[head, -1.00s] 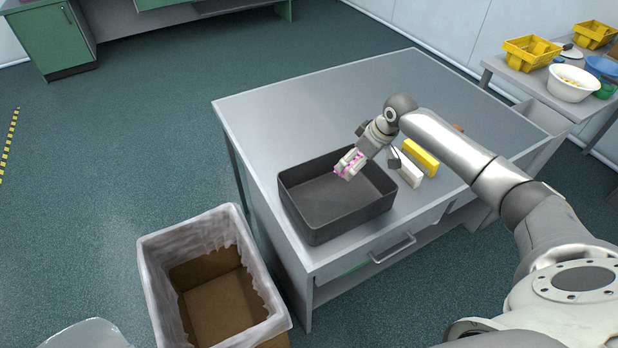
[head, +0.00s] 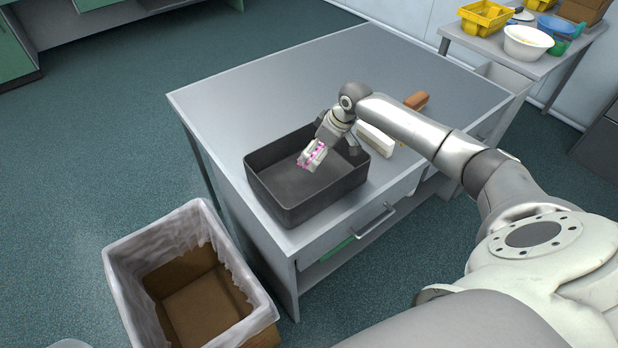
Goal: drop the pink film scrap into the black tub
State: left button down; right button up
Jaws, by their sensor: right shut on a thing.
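The black tub (head: 275,209) stands on the near left part of the grey table. It is open at the top, and its visible floor is bare. My right gripper (head: 311,158) is over the tub, inside its outline in the head view. It is shut on the pink film scrap (head: 304,161), which shows as small pink bits around the fingers. Most of the scrap is hidden by the fingers. I cannot tell how high it is above the tub's floor. My left gripper is not in view.
A lined cardboard bin (head: 190,290) stands on the floor at the near left. The table's (head: 290,90) far left part is clear.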

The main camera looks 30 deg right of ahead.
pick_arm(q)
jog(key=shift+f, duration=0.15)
pick_arm(e)
jog(key=shift+f, duration=0.1)
jog(key=o, duration=0.5)
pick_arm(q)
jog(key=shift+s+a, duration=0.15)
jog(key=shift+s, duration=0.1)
pick_arm(e)
jog(key=v, duration=1.2)
